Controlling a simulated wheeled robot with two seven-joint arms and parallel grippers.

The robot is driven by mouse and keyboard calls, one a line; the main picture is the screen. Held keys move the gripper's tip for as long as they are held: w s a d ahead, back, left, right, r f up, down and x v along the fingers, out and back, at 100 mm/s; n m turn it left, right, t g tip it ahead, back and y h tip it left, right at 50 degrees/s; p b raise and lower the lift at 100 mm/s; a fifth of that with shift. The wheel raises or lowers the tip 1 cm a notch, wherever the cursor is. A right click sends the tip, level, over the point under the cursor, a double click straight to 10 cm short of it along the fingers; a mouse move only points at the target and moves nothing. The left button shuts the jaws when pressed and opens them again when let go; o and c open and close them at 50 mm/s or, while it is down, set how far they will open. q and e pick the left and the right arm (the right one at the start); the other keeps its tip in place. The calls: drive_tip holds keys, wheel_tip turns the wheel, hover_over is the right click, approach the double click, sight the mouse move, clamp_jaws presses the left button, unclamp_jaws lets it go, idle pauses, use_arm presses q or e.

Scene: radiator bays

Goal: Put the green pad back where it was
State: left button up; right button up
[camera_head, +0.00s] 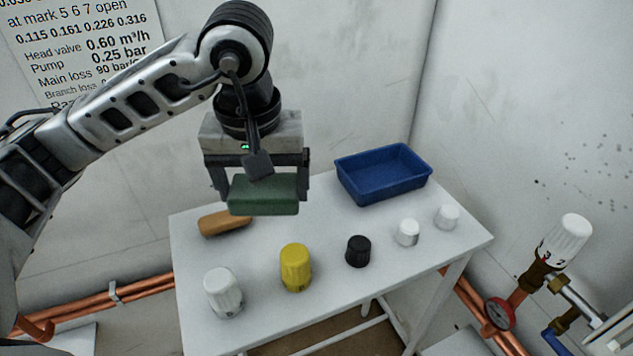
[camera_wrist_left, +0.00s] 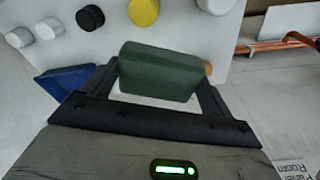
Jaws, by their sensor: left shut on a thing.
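The green pad (camera_head: 263,194) is a dark green block held between the fingers of my left gripper (camera_head: 260,185). It hangs above the back part of the white table (camera_head: 330,245), apart from the tabletop as far as I can tell. My right gripper is not in view.
A tan block (camera_head: 224,222) lies on the table at the left. A blue tray (camera_head: 384,174) stands at the back right. White, yellow (camera_head: 295,267), black (camera_head: 358,251) and smaller white caps line the front. A radiator valve (camera_head: 565,240) and pipes are at the right.

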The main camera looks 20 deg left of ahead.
use_arm(q)
drive_tip(key=w+f, duration=0.3)
drive_tip(key=w, duration=0.4)
drive_tip(key=p, duration=0.1)
hover_over(303, 206)
drive_tip(key=s, duration=0.1)
drive_tip(key=f, duration=0.5)
drive_tip(key=shift+s+d+f, duration=0.1)
drive_tip(key=shift+s+f, duration=0.1)
drive_tip(key=shift+f, duration=0.05)
drive_tip(key=shift+w+f, duration=0.5)
drive_tip(key=shift+f, duration=0.3)
wheel_tip(303, 206, down, 2)
drive_tip(key=shift+f+p, duration=0.2)
drive_tip(key=shift+p, duration=0.2)
drive_tip(key=shift+f, duration=0.25)
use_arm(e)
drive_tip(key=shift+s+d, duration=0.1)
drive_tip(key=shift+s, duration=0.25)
